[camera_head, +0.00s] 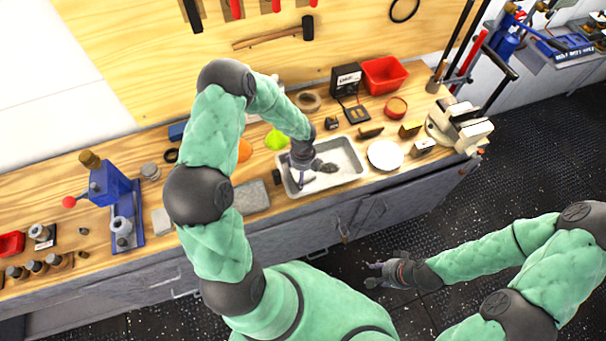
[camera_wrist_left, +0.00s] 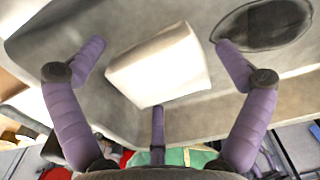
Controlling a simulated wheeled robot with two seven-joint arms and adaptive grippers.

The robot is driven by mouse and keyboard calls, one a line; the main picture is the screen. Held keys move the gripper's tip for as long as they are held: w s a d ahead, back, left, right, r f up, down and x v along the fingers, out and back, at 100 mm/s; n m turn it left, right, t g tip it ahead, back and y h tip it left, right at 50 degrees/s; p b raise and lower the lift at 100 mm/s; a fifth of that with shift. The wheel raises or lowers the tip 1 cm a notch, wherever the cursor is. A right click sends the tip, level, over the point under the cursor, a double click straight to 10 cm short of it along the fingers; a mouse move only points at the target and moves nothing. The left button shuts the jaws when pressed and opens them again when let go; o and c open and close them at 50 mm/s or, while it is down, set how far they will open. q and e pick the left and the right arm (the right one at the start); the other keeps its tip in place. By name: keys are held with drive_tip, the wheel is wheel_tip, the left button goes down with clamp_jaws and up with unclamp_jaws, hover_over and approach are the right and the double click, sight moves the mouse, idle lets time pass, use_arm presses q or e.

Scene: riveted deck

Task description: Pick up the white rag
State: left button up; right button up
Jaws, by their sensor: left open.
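The white rag (camera_wrist_left: 158,66) looks like a thick folded pad. It lies on the floor of a grey metal tray (camera_head: 350,176) on the workbench. In the head view my left gripper (camera_head: 303,168) reaches down into the tray and hides most of the rag. In the left wrist view my left gripper (camera_wrist_left: 158,75) is open, with its purple fingers spread around the rag on several sides and the rag between them. No firm grip shows. My right gripper (camera_head: 378,277) hangs low over the dark floor, away from the bench; its finger state is too small to tell.
A dark oval patch (camera_wrist_left: 262,24) lies in the tray beside the rag. A white plate (camera_head: 385,155) stands right of the tray, a grey block (camera_head: 251,197) to its left. A vise (camera_head: 460,127) and a blue press (camera_head: 108,187) stand farther out. Tools hang on the wooden back panel.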

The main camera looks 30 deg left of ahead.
use_arm(q)
drive_tip(key=c, duration=1.2)
drive_tip(key=shift+r, duration=0.1)
drive_tip(key=shift+r, duration=0.5)
wheel_tip(320, 180, up, 2)
drive_tip(key=shift+r+p, duration=0.2)
drive_tip(key=shift+p, duration=0.1)
drive_tip(key=s+r+p, duration=0.1)
drive_tip(key=s+r, duration=0.8)
drive_tip(key=s, duration=0.5)
drive_tip(key=shift+d+r, duration=0.15)
drive_tip(key=shift+r, duration=0.1)
